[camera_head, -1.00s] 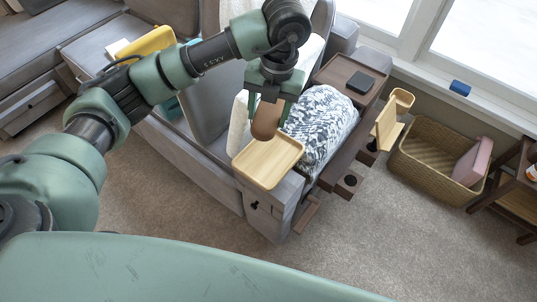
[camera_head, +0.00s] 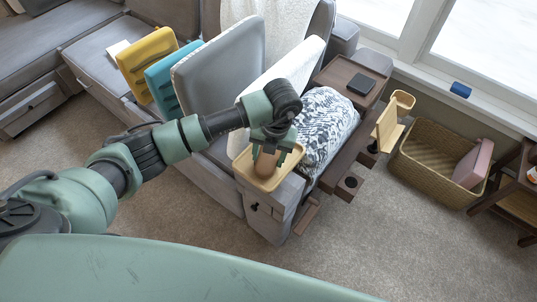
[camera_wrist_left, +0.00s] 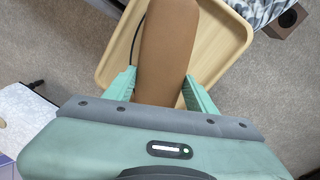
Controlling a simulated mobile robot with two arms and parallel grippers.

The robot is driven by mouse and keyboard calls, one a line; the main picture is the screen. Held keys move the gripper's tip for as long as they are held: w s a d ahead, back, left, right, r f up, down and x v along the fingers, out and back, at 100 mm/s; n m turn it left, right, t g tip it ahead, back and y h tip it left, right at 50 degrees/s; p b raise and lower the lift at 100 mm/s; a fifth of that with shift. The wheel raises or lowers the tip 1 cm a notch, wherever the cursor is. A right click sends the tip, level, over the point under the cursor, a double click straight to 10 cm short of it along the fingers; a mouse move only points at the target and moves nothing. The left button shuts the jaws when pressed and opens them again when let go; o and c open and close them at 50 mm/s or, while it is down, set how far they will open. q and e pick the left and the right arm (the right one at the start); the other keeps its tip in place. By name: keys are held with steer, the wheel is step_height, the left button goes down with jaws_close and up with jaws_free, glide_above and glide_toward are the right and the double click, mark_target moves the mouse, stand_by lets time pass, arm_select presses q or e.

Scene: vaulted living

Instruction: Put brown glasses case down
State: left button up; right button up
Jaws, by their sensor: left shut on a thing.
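My left gripper (camera_head: 274,157) is shut on the brown glasses case (camera_head: 266,163), which hangs between its fingers over a light wooden tray (camera_head: 247,172). The tray rests on the near arm of the grey sofa. In the left wrist view, the case (camera_wrist_left: 167,50) sits between the two green fingers, with the tray (camera_wrist_left: 222,35) behind it. I cannot tell whether the case touches the tray. My right gripper is not in view.
A patterned cushion (camera_head: 327,125) lies right beside the tray. A dark wooden tray (camera_head: 347,76) with a black item (camera_head: 361,84) is behind it. A wicker basket (camera_head: 430,165) holding a pink box (camera_head: 472,165) stands on the carpet at right.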

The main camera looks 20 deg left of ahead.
mark_target(274, 159)
arm_select(q)
steer(key=shift+f, duration=0.2)
steer(key=o, duration=1.4)
steer(key=shift+r, duration=0.2)
steer(key=r, duration=0.4)
steer(key=d+r, duration=0.1)
steer(key=r, duration=0.3)
steer(key=r+b, duration=0.1)
steer(key=r, duration=0.3)
steer(key=shift+d, duration=0.3)
